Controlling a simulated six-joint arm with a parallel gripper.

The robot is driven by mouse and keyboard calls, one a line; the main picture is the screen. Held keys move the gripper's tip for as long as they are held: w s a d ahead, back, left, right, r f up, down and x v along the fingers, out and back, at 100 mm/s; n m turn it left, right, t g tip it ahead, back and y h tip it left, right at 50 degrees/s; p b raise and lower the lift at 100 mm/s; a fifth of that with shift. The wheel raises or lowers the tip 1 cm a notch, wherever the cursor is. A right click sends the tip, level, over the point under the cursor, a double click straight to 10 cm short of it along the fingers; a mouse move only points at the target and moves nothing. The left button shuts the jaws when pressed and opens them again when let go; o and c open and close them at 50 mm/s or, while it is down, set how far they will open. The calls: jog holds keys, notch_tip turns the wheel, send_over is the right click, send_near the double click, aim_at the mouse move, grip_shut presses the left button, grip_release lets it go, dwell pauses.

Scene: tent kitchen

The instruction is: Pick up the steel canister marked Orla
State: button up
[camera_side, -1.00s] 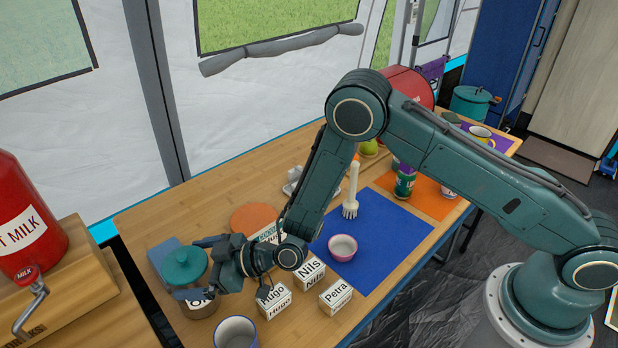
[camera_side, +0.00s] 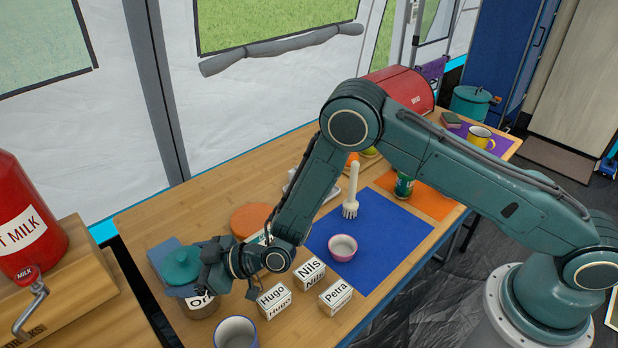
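The steel canister (camera_side: 201,311) with a teal lid (camera_side: 181,264) stands upright at the left end of the wooden table. Its label is partly covered by my gripper; only "Or" can be read. My gripper (camera_side: 190,269) reaches in from the right at the height of the canister's upper part. One finger is on the far side and one on the near side, spread apart with the canister between them. I cannot see whether either finger touches it.
Name cards for Hugo (camera_side: 274,300), Nils (camera_side: 309,272) and Petra (camera_side: 335,296) stand to the right. A white-and-blue mug (camera_side: 236,333) is close in front. A pink bowl (camera_side: 343,247) and a brush (camera_side: 351,195) are on the blue mat (camera_side: 395,235). An orange disc (camera_side: 250,218) lies behind my wrist.

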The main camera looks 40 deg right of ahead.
jog(key=shift+r, duration=0.1)
jog(key=c, duration=1.3)
jog(key=shift+o, duration=0.2)
jog(key=shift+r, duration=0.1)
notch_tip(320, 180, up, 20)
dwell(0.4)
